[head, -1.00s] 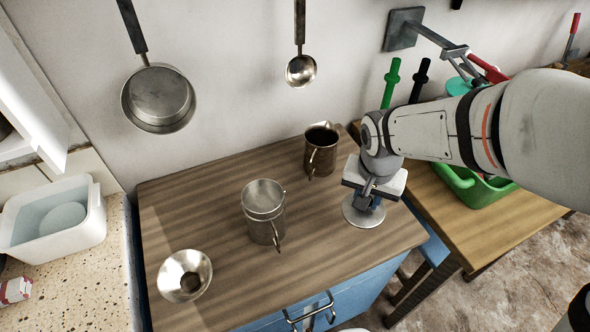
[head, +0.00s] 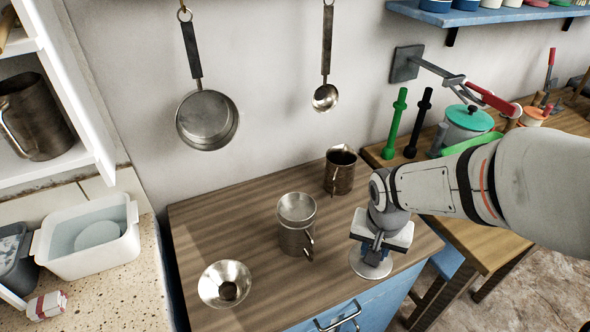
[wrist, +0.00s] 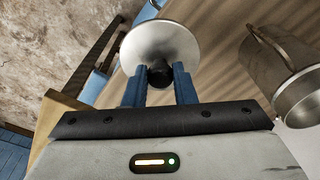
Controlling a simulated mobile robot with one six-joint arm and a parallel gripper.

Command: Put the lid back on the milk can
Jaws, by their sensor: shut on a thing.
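The milk can (head: 297,240) is a grey metal can with a side handle, standing upright on the wooden counter. Its wide mouth is uncovered. The lid (head: 371,264) is a round metal disc, right of the can and a little nearer the counter's front edge. My gripper (head: 375,244) is shut on the lid's dark knob. In the wrist view the lid (wrist: 158,42) sits beyond the blue fingers (wrist: 160,88), and the can (wrist: 285,85) is to the right, apart from it. I cannot tell the lid's exact height over the counter.
A dark metal jug (head: 340,172) stands behind the can. A pan (head: 207,120) and a ladle (head: 325,97) hang on the wall. A wooden table (head: 480,240) with tools is at right.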

